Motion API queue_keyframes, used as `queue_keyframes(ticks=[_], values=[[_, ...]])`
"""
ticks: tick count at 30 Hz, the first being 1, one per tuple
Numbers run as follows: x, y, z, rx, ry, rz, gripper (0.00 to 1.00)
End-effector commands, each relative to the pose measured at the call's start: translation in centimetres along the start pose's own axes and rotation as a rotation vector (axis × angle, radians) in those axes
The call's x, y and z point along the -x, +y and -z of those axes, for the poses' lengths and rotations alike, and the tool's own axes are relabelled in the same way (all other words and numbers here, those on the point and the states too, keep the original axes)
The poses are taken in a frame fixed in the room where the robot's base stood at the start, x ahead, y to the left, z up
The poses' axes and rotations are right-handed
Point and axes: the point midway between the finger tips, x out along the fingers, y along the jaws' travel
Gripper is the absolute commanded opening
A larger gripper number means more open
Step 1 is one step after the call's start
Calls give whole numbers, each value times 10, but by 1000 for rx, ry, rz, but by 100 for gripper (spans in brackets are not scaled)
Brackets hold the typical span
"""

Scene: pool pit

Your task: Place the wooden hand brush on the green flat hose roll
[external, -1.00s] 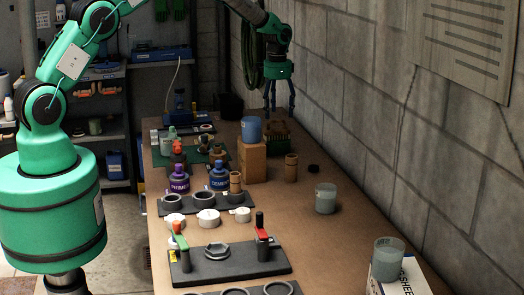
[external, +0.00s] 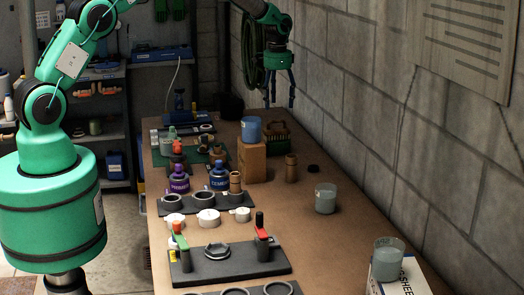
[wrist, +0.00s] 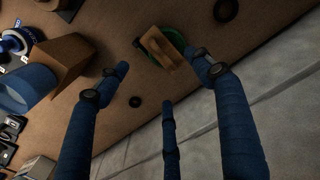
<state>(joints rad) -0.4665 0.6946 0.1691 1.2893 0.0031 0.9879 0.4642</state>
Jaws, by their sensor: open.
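The wooden hand brush (wrist: 158,48), a tan block, lies on the green flat hose roll (wrist: 180,40) in the wrist view. Only curved parts of the roll's green edge show around the brush. In the external view the roll (external: 284,140) is a small green shape behind the cardboard-coloured block, and the brush is hard to make out there. My gripper (external: 279,103) is open and empty above them, its blue fingers spread and apart from the brush. The fingers also show in the wrist view (wrist: 162,82).
A blue cup (external: 251,130) stands on a tan block (external: 251,160) beside the roll. A wooden cylinder (external: 291,168) and a small dark disc (external: 313,168) are nearer. The grey block wall (external: 350,110) runs close along the right. Bench space before a glass jar (external: 325,199) is clear.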

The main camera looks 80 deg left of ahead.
Motion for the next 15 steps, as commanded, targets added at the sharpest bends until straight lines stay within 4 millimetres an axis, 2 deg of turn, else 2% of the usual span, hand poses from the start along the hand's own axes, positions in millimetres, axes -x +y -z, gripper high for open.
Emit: queue_keyframes(ticks=[10,15], values=[[3,2,0,0,2,1,67],[21,12,-2,-1,12,6,67]])
